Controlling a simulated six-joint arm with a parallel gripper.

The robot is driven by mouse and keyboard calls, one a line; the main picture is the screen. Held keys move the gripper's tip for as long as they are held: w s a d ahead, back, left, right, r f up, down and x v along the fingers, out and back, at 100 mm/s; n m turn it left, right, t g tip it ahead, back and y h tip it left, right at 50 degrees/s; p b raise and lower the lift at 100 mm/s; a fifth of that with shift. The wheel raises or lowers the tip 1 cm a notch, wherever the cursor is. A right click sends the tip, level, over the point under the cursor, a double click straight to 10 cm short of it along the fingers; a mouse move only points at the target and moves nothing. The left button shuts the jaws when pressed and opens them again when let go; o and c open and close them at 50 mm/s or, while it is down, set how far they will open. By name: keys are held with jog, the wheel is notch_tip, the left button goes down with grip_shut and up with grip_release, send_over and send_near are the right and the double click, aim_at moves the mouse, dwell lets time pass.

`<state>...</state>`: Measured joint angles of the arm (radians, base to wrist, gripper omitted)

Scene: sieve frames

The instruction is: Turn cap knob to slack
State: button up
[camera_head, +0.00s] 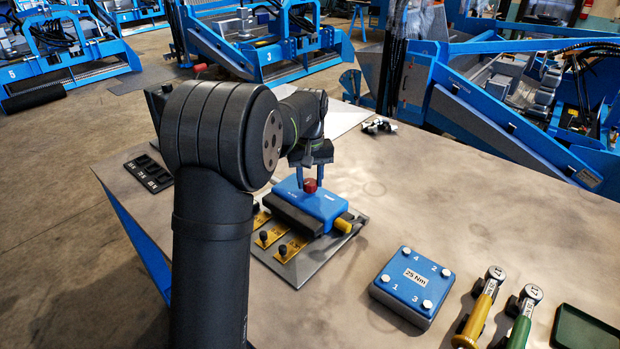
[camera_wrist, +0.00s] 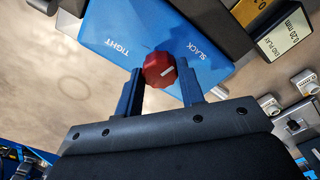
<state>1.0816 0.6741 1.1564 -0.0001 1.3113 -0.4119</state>
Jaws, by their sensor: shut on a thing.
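The red cap knob (camera_head: 310,186) sits on top of a blue cap (camera_head: 325,204) in the head view. In the wrist view the knob (camera_wrist: 158,68) carries a short white mark on its right part, on the side toward the word SLACK. The word TIGHT is printed on the blue cap (camera_wrist: 115,22) to the left of the knob, and SLACK to its right. My gripper (camera_head: 311,178) reaches down from above and is shut on the knob, with one finger on each side, as the wrist view (camera_wrist: 160,75) also shows. The exact pointing of the mark is hard to read.
The cap rests on a dark block over a grey plate (camera_head: 297,272) with yellow gauge tabs. A blue 25 Nm block (camera_head: 412,284), two torque tools (camera_head: 483,310) and a green tray (camera_head: 583,330) stand to the right. A black tray (camera_head: 148,172) lies left.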

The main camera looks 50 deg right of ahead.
aim_at(310, 182)
jog(key=shift+n, duration=0.6)
jog(key=o, duration=1)
notch_tip(310, 182, up, 18)
jog(key=shift+f, duration=0.25)
notch_tip(310, 182, down, 18)
jog(key=shift+r, duration=0.25)
dwell(0.6)
